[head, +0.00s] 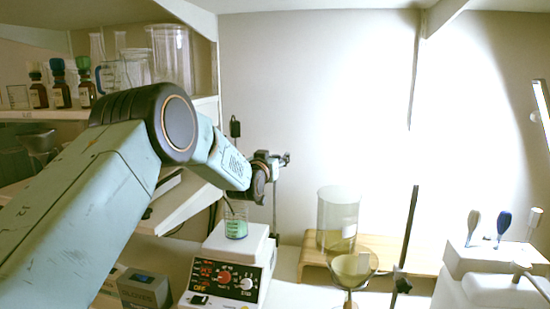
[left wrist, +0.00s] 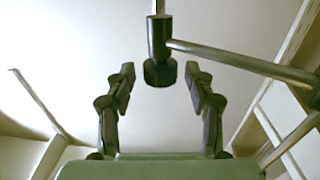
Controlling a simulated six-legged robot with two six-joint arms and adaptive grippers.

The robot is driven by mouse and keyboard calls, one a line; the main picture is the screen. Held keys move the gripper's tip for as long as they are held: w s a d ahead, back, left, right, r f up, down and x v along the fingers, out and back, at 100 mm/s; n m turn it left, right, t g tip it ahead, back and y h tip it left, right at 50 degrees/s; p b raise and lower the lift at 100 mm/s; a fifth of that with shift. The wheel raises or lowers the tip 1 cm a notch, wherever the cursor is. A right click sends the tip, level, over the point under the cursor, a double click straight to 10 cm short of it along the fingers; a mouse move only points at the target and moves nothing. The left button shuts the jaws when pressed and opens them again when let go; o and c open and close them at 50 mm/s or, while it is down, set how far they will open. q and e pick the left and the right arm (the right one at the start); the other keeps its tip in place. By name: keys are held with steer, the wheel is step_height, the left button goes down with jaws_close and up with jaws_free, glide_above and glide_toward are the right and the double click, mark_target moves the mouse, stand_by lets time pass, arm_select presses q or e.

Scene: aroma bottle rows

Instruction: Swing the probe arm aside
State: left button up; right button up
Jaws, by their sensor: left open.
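My left gripper (head: 268,170) is at the upper end of a thin metal stand (head: 275,212) behind the stirrer. In the left wrist view its two fingers (left wrist: 160,75) are open. A black cylindrical clamp (left wrist: 159,50) shows between and beyond them, with a metal rod (left wrist: 240,60) running off to the right; I cannot tell whether the fingers touch it. In the head view a small clamp end (head: 286,159) sticks out right of the gripper. A thin dark probe (head: 228,205) leans into a beaker of green liquid (head: 236,228). My gripper hides most of the probe arm.
The beaker stands on a white stirrer (head: 225,270) with knobs. A glass cylinder (head: 337,215) on a wooden board and a funnel (head: 353,266) stand to the right. A shelf (head: 205,105) with bottles and glassware is at the left.

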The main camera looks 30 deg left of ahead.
arm_select(q)
steer(key=shift+w+a+f, duration=0.15)
steer(key=shift+w+f, duration=0.05)
steer(key=shift+w, duration=0.3)
steer(key=shift+s+r, duration=0.25)
steer(key=shift+s, duration=0.05)
steer(key=shift+w+f, duration=0.2)
steer(key=shift+w, duration=0.05)
steer(key=c, duration=0.6)
jaws_close()
